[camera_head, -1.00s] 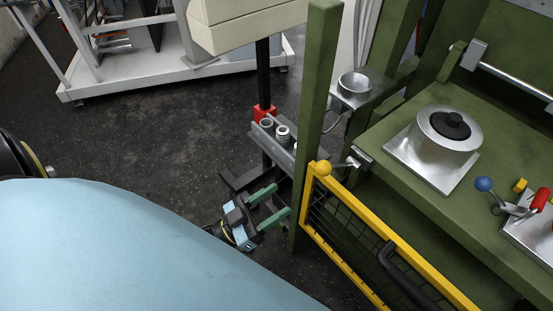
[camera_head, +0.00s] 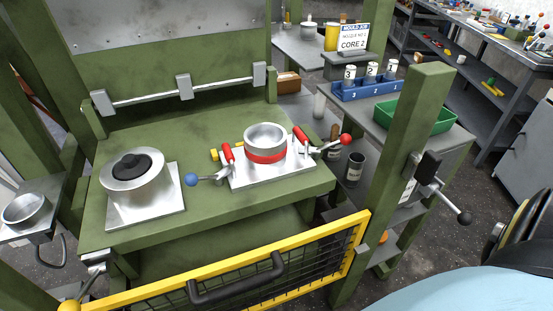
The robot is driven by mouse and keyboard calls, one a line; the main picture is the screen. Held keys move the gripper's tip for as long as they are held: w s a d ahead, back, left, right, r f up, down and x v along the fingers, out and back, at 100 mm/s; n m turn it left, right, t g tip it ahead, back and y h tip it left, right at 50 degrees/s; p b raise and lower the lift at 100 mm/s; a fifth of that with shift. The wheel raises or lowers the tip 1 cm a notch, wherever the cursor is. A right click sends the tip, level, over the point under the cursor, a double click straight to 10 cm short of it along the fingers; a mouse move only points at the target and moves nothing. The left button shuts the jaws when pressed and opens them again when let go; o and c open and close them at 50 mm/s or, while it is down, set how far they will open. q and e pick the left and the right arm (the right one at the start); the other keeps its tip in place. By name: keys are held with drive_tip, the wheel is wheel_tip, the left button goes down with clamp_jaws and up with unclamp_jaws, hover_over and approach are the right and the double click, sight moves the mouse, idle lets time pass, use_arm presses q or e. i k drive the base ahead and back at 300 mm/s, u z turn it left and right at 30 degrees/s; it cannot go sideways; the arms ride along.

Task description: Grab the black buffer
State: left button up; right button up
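A black round piece with a raised knob (camera_head: 131,165), which looks like the black buffer, sits on top of a silver metal drum (camera_head: 137,190). The drum stands on a square metal plate (camera_head: 170,207) at the left of the green bench. Neither of my grippers shows in the head view.
On the green bench (camera_head: 205,125), a fixture plate (camera_head: 240,183) with red-handled clamps carries a metal ring with a red band (camera_head: 266,143). A yellow-framed mesh gate (camera_head: 235,262) runs along the front. A green post (camera_head: 398,165) stands at right.

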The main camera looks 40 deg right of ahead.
sight(131, 167)
drive_tip(key=z, duration=1.35)
drive_tip(key=k, duration=0.45)
drive_tip(key=u, duration=0.1)
